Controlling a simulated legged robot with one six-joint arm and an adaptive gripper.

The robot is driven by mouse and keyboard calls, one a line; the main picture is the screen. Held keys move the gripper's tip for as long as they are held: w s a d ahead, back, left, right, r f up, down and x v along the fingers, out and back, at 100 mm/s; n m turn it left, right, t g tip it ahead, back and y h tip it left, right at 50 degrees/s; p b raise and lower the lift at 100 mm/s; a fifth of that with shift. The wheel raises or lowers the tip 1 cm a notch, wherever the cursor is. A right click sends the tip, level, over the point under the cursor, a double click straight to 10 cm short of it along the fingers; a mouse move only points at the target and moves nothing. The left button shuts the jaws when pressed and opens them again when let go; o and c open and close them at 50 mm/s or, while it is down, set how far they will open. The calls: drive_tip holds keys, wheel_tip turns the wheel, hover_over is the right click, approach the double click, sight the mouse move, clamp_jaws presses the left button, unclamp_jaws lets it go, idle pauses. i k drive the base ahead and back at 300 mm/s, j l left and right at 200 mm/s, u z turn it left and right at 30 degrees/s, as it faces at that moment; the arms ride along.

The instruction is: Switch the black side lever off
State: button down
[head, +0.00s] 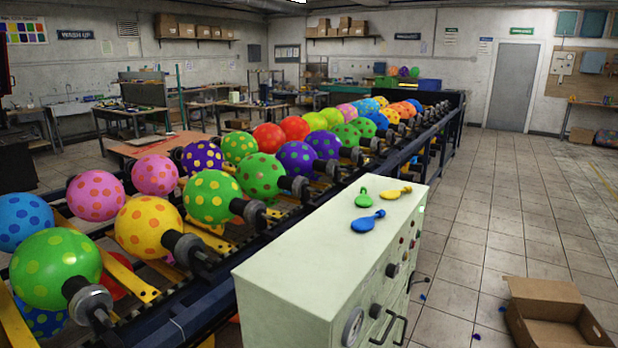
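A pale green control cabinet (300,262) stands in the foreground beside the balloon line. A small thin black lever (419,281) sticks out low at the cabinet's right side, with a dark knob at its tip. It is small in the picture, and I cannot tell whether it is in its on or off position. The cabinet's front face also carries black knobs (392,270), a round gauge (352,327), black bar handles (390,327) and small red buttons (402,241). This face is seen at a steep slant. My gripper is not in view.
Three deflated balloons, one green (362,197), one yellow (396,192) and one blue (367,221), lie on the cabinet top. An open cardboard box (552,318) sits on the floor at right. The tiled floor (500,230) right of the cabinet is mostly free, with small scraps.

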sight(427, 279)
drive_tip(key=i+l+z, duration=0.2)
drive_tip(key=z, duration=0.15)
drive_tip(key=i+l+z, duration=0.15)
drive_tip(key=z, duration=0.2)
drive_tip(key=i+l+z, duration=0.1)
drive_tip(key=i+z, duration=0.35)
drive_tip(key=i, duration=0.45)
drive_tip(key=i+l+u, duration=0.15)
drive_tip(key=i+u, duration=0.2)
drive_tip(key=i, duration=0.15)
drive_tip(key=i+l+u, duration=0.3)
drive_tip(key=i, duration=0.2)
